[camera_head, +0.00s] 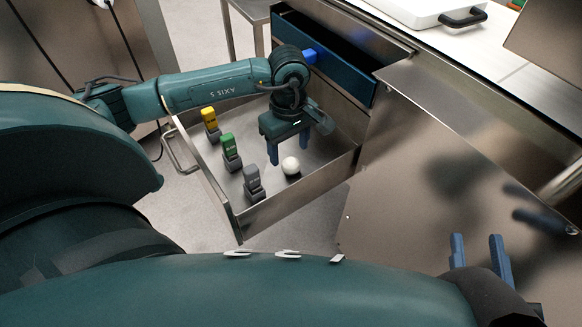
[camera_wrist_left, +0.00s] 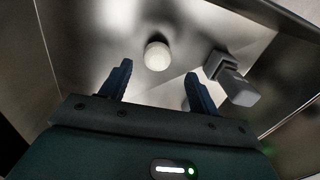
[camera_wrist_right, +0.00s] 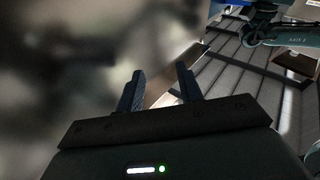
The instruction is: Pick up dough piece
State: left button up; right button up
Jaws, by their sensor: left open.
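The dough piece (camera_head: 291,165) is a small white ball in an open metal drawer (camera_head: 244,212). My left gripper (camera_head: 288,160) is inside the drawer, fingers pointing down, just left of the ball. In the left wrist view the white ball (camera_wrist_left: 157,56) lies ahead of the open fingers (camera_wrist_left: 160,88), not between them, and nothing is held. My right gripper (camera_head: 482,250) is at the lower right of the head view, its fingers apart and empty; they also show in the right wrist view (camera_wrist_right: 160,88).
A yellow-topped (camera_head: 210,122), a green-topped (camera_head: 229,150) and a grey-topped holder (camera_head: 253,183) stand along the drawer's left side. The grey one (camera_wrist_left: 231,78) is near my left fingers. A blue-fronted drawer (camera_head: 325,57) is open above. A metal panel (camera_head: 430,180) lies right.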

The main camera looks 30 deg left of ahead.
pick_arm(q)
jog(key=f+b, duration=0.2)
jog(key=f, duration=0.3)
jog(key=shift+w+f, duration=0.2)
jog(key=shift+r, duration=0.1)
jog(key=c, duration=1)
